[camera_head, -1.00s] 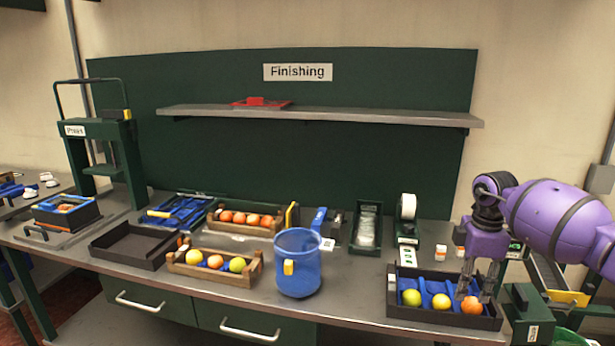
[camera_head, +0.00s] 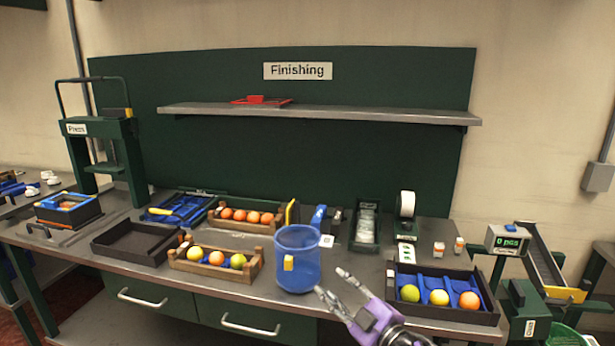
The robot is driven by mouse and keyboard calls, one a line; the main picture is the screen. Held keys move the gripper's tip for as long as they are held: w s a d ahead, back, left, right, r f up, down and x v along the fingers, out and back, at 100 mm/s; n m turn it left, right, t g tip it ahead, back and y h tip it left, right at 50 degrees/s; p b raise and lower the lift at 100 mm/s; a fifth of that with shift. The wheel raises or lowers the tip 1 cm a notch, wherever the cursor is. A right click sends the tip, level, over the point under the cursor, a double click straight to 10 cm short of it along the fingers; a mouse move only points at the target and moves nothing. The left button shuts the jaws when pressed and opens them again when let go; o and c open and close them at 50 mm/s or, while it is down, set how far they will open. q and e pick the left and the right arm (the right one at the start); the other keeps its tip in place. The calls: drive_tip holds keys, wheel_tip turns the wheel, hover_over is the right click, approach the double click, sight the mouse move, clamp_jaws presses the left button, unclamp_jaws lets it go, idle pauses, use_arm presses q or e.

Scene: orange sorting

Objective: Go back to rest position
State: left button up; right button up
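My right gripper (camera_head: 335,289) is purple with grey fingers. It is low in the head view, in front of the bench's front edge, between the blue bin and the dark tray on the right. Its fingers are spread apart with nothing between them, so it is open and empty. The dark tray (camera_head: 444,314) with blue dividers holds a green-yellow ball (camera_head: 410,293), a yellow ball (camera_head: 439,298) and an orange ball (camera_head: 469,300) in a row. My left gripper is not in view.
A blue bin (camera_head: 298,262) stands at the bench front. A wooden crate (camera_head: 243,274) with mixed fruit and another crate (camera_head: 270,229) with oranges stand left of it. An empty dark tray (camera_head: 135,243) is further left. A counter machine (camera_head: 507,240) and chute stand at right.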

drive_tip(key=s+d+f+m+g+h, duration=0.1)
drive_tip(key=s+d+f+m+h, duration=0.35)
drive_tip(key=s+f, duration=0.45)
drive_tip(key=s+d+f+m+g+h, duration=0.1)
drive_tip(key=s+d+f+m+h, duration=0.2)
drive_tip(key=s+f+m, duration=0.6)
drive_tip(key=s+d+f+m+g+h, duration=0.1)
drive_tip(key=s+d+f+g, duration=0.1)
drive_tip(key=s+f, duration=0.5)
drive_tip(key=s+d+f+m+g+h, duration=0.1)
drive_tip(key=s+f, duration=0.6)
drive_tip(key=s, duration=0.7)
drive_tip(key=shift+d+g, duration=0.55)
drive_tip(key=shift+g, duration=0.15)
drive_tip(key=shift+a+f+h, duration=0.1)
drive_tip(key=shift+h, duration=0.15)
